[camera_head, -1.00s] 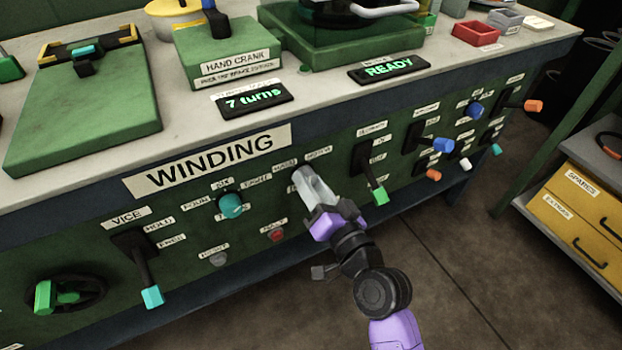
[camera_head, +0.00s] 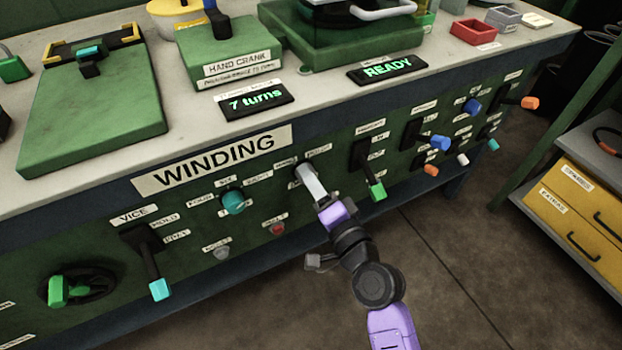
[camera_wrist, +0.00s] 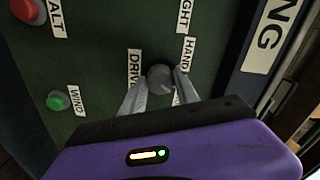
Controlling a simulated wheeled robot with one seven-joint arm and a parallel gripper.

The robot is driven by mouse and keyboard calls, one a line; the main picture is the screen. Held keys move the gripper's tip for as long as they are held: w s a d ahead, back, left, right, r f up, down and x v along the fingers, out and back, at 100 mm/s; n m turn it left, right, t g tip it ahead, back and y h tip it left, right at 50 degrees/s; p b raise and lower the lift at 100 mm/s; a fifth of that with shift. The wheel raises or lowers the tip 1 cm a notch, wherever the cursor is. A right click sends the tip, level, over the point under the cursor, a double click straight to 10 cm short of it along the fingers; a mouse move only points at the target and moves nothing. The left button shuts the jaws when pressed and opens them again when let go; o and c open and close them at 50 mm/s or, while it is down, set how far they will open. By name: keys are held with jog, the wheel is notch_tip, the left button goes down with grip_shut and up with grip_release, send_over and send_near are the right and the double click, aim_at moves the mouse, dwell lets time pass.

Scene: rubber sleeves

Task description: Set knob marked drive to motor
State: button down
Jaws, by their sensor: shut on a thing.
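The dark round knob (camera_wrist: 160,77) sits on the green panel between the DRIVE label (camera_wrist: 134,68) and the HAND label (camera_wrist: 188,54) in the wrist view. My gripper (camera_wrist: 159,88) has its two pale fingers on either side of the knob, shut on it. In the head view my gripper (camera_head: 307,174) reaches the panel front below the MOTOR label (camera_head: 317,149), and its fingers mostly hide the knob. Which way the knob points cannot be made out.
A teal knob (camera_head: 232,202) and a red button (camera_head: 277,228) are left of my gripper. A green-tipped lever (camera_head: 377,190) stands close on the right. The display (camera_head: 387,69) reads READY; another (camera_head: 257,100) reads 7 turns. Open floor lies in front.

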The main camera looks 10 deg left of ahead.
dwell(0.3)
jog(key=c, duration=0.9)
grip_release()
jog(key=v, duration=0.8)
jog(key=shift+w, duration=0.15)
